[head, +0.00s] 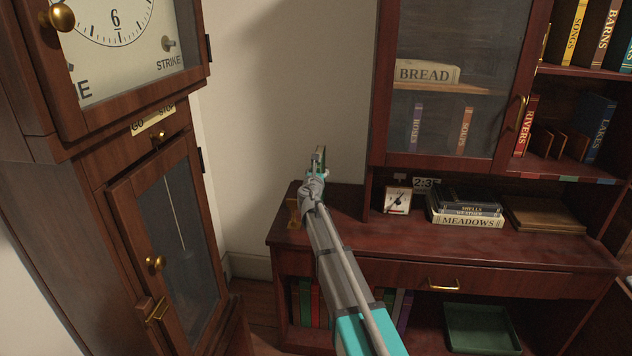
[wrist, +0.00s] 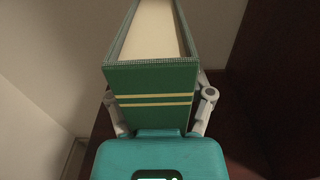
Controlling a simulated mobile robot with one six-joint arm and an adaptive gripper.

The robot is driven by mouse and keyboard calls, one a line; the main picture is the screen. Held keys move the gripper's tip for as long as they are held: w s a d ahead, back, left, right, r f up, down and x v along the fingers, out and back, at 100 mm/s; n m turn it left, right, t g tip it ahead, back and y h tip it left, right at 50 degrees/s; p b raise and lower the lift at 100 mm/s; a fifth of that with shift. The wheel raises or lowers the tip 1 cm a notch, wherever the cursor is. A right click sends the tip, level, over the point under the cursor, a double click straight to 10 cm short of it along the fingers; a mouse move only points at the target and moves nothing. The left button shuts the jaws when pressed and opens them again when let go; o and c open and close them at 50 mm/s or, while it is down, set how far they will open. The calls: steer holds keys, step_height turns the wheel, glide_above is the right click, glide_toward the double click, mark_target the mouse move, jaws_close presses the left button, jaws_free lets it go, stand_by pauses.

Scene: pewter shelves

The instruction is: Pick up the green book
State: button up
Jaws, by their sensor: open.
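A green book (wrist: 150,85) fills the middle of the wrist view, its spine with two yellow bands close to my gripper and its cream page edges above. My gripper's fingers lie along both sides of it; whether they touch it I cannot tell. In the head view my gripper (head: 318,180) is above the left end of the wooden desk (head: 345,207), and a thin greenish upright shape at its tip is too small to make out. The jaws are open. Lower parts of the book are hidden behind my gripper.
A tall clock (head: 130,180) stands at left. A glass-door cabinet (head: 450,75) rises behind the desk. A small clock (head: 397,200) and stacked books (head: 465,220) stand on the desk. Other books (head: 305,300) and a green tray (head: 482,328) are below.

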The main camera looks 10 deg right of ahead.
jaws_close()
steer(key=shift+r, duration=0.2)
stand_by(0.4)
steer(key=s+d+r+p, duration=0.3)
steer(key=s+r+p, duration=0.3)
steer(key=s+d+r+p, duration=0.3)
steer(key=s+r+p, duration=0.3)
steer(key=p, duration=0.1)
steer(key=shift+s+d+r, duration=0.2)
steer(key=shift+d+r, duration=0.1)
steer(key=shift+r, duration=0.05)
stand_by(0.7)
